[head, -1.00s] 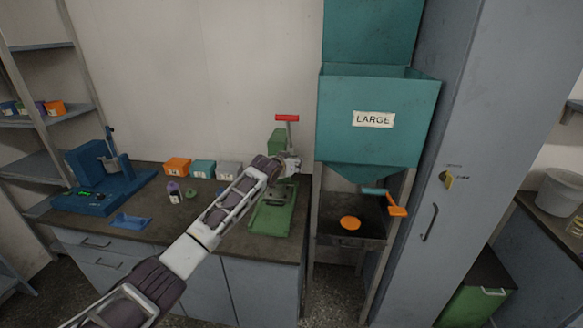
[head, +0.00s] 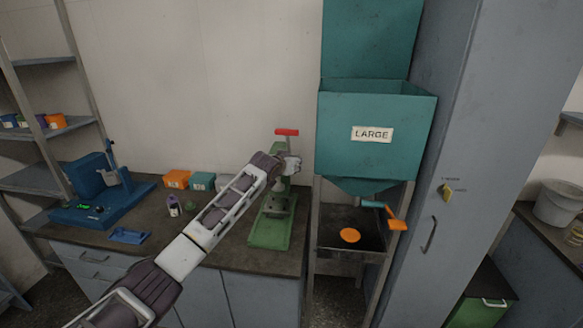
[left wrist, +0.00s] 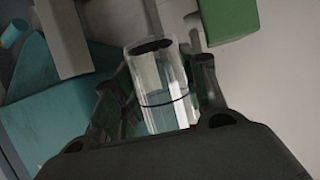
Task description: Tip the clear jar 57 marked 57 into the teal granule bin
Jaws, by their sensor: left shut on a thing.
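My left gripper (head: 290,163) is in front of the green press, left of the teal bin's front, with its arm coming up from the lower left. In the left wrist view its fingers are shut around a clear jar (left wrist: 153,72), a see-through cylinder with a thin dark band and a dark patch at its far end. No marking on it is readable, and I cannot make it out in the head view. The teal granule bin (head: 350,155), labelled LARGE, stands right of the gripper, apart from it, with an open top. My right gripper is not in view.
A green press (head: 268,232) with a red handle (head: 287,132) stands on the counter behind the gripper. Orange (head: 177,179), teal and grey boxes stand left of it. An orange crank (head: 396,224) juts below the bin. A grey cabinet (head: 455,130) borders the bin's right.

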